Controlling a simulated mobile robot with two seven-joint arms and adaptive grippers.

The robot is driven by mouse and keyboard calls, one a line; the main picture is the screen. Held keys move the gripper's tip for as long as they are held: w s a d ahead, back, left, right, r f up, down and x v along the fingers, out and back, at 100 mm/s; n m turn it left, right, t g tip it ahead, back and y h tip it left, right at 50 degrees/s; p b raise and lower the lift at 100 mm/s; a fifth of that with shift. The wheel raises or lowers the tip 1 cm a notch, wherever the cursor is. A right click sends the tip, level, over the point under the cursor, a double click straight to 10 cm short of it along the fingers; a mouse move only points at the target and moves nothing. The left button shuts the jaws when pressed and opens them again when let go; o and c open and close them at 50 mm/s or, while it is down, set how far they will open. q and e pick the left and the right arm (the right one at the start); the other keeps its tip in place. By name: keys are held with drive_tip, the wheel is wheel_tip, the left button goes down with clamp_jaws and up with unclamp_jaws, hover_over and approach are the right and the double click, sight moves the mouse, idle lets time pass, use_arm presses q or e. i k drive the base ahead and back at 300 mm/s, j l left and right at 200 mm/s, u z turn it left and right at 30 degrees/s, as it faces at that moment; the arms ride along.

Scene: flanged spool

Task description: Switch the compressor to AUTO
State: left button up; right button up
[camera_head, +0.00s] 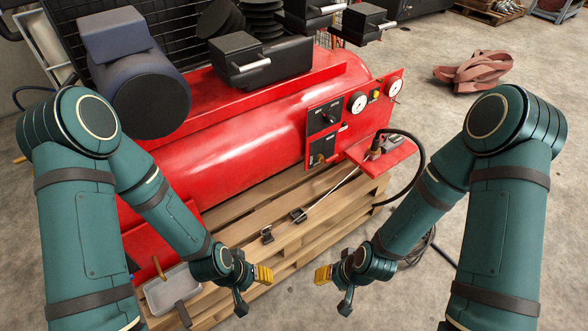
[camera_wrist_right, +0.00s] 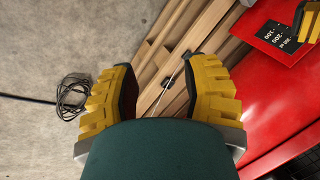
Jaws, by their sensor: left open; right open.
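The red compressor (camera_head: 235,130) stands on a wooden pallet in the head view. Its red control panel (camera_head: 346,128) carries a black rotary switch (camera_head: 328,115) on a dark plate, with small lettering I cannot read. My left gripper (camera_head: 262,275) is open and empty, in front of and below the panel. My right gripper (camera_head: 323,275) is open and empty, to the right of the left one and apart from the panel. In the right wrist view its two yellow fingers (camera_wrist_right: 163,95) stand apart with nothing between them. The switch does not show clearly there.
A black hose (camera_head: 420,150) loops out beside a red shelf (camera_head: 382,158). A thin rod and black clips (camera_head: 298,215) lie on the pallet (camera_head: 330,205). A grey tray (camera_head: 172,290) is at lower left.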

sight(330, 119)
drive_tip(key=i+l+u, duration=0.25)
drive_tip(key=i+l, duration=0.15)
drive_tip(key=i+l+u, duration=0.25)
drive_tip(key=i+l, duration=0.15)
drive_tip(key=l, duration=0.1)
